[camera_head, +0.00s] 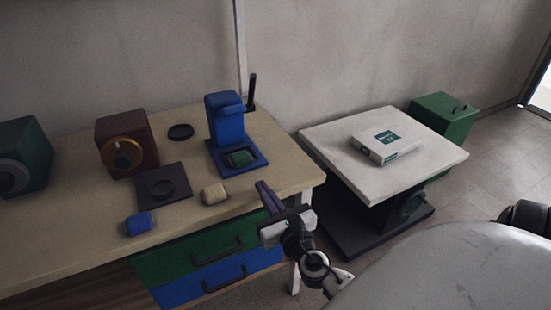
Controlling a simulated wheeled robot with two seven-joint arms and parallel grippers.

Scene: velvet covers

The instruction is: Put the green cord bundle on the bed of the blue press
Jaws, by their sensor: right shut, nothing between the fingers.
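The blue press (226,122) stands at the right end of the workbench, with a black lever (251,92) pointing up on its right side. The green cord bundle (240,158) lies on the blue bed (256,159) at the foot of the press. My right gripper (264,188) is shut and empty, in front of the press and to its lower right, near the bench's right front corner. It is apart from the bundle. My left gripper is not in view.
On the bench (85,219) are a beige bundle (213,194), a blue bundle (139,223), a dark plate (176,177), a black ring (181,132) and a brown machine (137,166). A white lift table (338,127) with a box (376,150) stands to the right.

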